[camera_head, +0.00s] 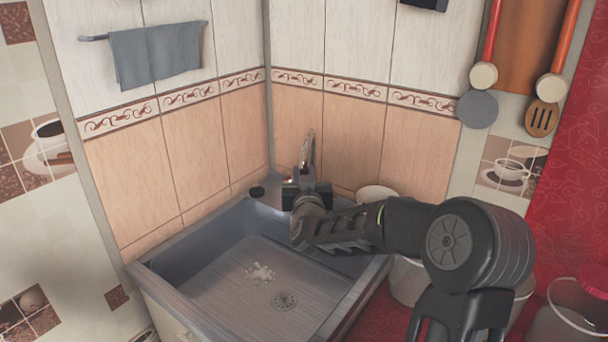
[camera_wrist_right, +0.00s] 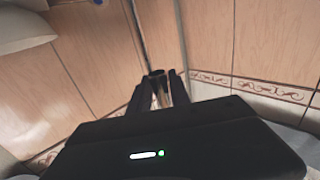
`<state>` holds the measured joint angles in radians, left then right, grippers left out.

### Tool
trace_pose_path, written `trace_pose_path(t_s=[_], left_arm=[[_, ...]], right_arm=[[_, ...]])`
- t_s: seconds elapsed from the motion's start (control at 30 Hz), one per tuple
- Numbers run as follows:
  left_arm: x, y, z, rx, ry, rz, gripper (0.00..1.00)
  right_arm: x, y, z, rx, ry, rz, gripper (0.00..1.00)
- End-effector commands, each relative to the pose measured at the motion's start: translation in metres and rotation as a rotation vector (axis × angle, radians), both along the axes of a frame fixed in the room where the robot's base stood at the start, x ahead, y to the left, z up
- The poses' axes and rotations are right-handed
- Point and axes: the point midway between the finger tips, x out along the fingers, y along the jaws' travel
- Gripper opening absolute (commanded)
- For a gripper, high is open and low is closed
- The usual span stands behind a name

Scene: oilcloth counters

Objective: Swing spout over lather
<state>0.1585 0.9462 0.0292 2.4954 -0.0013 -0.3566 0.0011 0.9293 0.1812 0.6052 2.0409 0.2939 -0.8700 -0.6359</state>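The metal spout (camera_head: 309,150) rises at the back corner of the grey sink (camera_head: 205,238). White lather (camera_head: 260,272) lies in a small patch on the basin floor, left of the drain and in front of the spout. My right gripper (camera_head: 307,186) is at the tap, below the spout's top, and hides its lower part. In the right wrist view the spout (camera_wrist_right: 161,90) stands between the two fingers of the right gripper (camera_wrist_right: 160,94), which appear closed on it. My left gripper is in neither view.
Tiled walls meet close behind the tap. A drain (camera_head: 285,301) is in the basin floor. Pale containers (camera_head: 408,282) stand right of the sink beneath my right arm. A grey towel (camera_head: 157,55) hangs on the left wall; utensils (camera_head: 543,119) hang at right. The basin's left side is clear.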

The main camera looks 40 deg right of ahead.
Motion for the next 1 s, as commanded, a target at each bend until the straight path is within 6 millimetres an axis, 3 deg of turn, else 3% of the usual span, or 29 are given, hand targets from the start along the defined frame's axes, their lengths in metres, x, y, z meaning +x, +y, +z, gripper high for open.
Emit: trace_pose_path(t_s=[0.27,1.0], left_arm=[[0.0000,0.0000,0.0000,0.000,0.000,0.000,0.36],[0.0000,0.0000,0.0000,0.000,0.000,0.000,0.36]], right_arm=[[-0.0001,0.0001,0.0001,0.000,0.000,0.000,0.00],[-0.0001,0.0001,0.0001,0.000,0.000,0.000,0.00]])
